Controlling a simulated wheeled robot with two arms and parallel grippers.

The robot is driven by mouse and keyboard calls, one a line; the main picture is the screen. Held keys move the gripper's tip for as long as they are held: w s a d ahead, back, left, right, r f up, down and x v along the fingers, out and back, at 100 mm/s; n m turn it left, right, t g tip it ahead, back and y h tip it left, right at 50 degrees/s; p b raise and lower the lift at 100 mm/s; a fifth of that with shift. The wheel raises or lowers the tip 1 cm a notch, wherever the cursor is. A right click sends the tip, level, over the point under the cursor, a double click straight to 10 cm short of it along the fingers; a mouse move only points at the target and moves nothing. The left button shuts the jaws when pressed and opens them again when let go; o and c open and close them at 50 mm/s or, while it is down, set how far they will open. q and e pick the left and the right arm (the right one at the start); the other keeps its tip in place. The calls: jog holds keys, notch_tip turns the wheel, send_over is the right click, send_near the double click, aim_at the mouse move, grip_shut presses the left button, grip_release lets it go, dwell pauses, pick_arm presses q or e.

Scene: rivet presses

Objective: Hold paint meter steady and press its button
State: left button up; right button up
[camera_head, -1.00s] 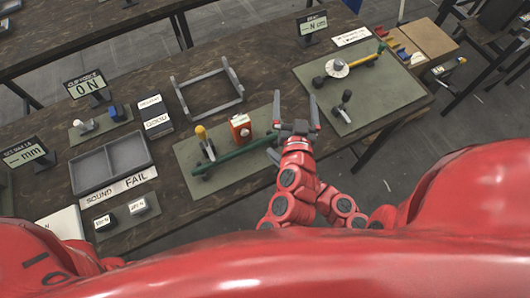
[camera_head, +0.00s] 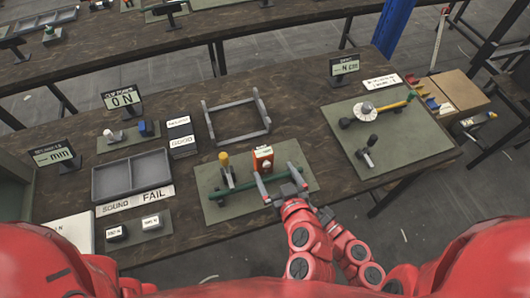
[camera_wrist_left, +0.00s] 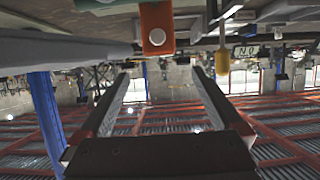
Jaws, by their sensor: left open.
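The paint meter (camera_head: 263,160) is a small orange-red box with a white top label, upright on the middle green-grey mat (camera_head: 215,212). In the left wrist view the meter (camera_wrist_left: 157,28) shows at the top, with a pale round button on its face. My left gripper (camera_head: 274,170) is open and empty, just in front of the meter, its two fingers pointing toward it. The fingers (camera_wrist_left: 160,72) are spread below the meter in the left wrist view, apart from it.
A green bar (camera_head: 235,190) and a yellow-handled lever (camera_head: 225,165) stand on the same mat, left of my gripper. A grey frame (camera_head: 237,117) lies behind. A grey divided tray (camera_head: 131,175) is at left. Another mat (camera_head: 400,140) with a yellow-handled press is at right.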

aim_at(264, 153)
pick_arm(q)
jog(key=x, duration=1.1)
jog(key=shift+w, duration=0.15)
jog(key=c, duration=1.4)
jog(key=shift+c, duration=0.4)
pick_arm(e)
jog(key=shift+c, duration=0.4)
grip_shut()
